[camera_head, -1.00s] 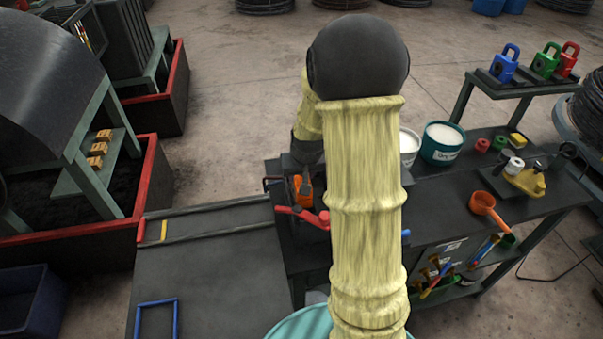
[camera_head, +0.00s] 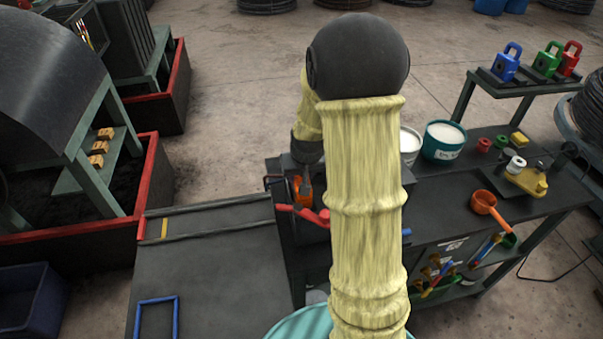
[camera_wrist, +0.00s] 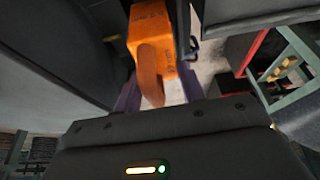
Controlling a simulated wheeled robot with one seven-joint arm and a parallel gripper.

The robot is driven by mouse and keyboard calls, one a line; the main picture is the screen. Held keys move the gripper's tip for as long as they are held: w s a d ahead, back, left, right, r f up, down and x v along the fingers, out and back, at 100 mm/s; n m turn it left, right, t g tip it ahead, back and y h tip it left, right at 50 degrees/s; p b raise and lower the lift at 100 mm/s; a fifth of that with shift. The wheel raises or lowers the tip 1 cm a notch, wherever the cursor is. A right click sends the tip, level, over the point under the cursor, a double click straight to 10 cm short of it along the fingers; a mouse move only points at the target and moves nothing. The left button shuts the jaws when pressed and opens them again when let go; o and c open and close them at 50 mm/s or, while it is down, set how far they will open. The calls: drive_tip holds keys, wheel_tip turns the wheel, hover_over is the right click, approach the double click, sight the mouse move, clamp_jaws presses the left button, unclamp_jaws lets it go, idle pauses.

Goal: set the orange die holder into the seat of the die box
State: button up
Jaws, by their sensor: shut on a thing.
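The orange die holder (camera_wrist: 150,28) is between the fingers of my gripper (camera_wrist: 160,92) in the wrist view, with its rounded handle towards the palm. My gripper is shut on it. In the head view, my gripper (camera_head: 306,191) and a small part of the orange die holder (camera_head: 297,186) show just left of my arm, over a dark box (camera_head: 304,230) on the bench. I cannot tell if this is the die box. My arm hides much of this spot, and I see no seat. Whether the holder touches the box cannot be told.
Red handles (camera_head: 310,213) lie across the dark box's front. On the bench to the right are a teal tub (camera_head: 443,140), an orange ladle (camera_head: 484,203) and small coloured parts. A dark sloped table (camera_head: 210,270) with a blue frame (camera_head: 157,302) is at the left.

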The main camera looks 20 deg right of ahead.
drive_tip(key=shift+w+d+f+b, duration=0.1)
drive_tip(key=shift+f+b, duration=0.65)
drive_tip(key=shift+f, duration=0.1)
drive_tip(key=shift+w+d+f+b, duration=0.1)
drive_tip(key=shift+f+b, duration=0.6)
drive_tip(key=shift+f, duration=0.15)
idle(1.5)
drive_tip(key=shift+s+f, duration=0.1)
drive_tip(key=shift+f, duration=0.05)
drive_tip(key=o, duration=1.2)
drive_tip(key=shift+a, duration=0.15)
drive_tip(key=shift+f, duration=0.15)
drive_tip(key=shift+c, duration=1.2)
drive_tip(key=shift+o, duration=0.2)
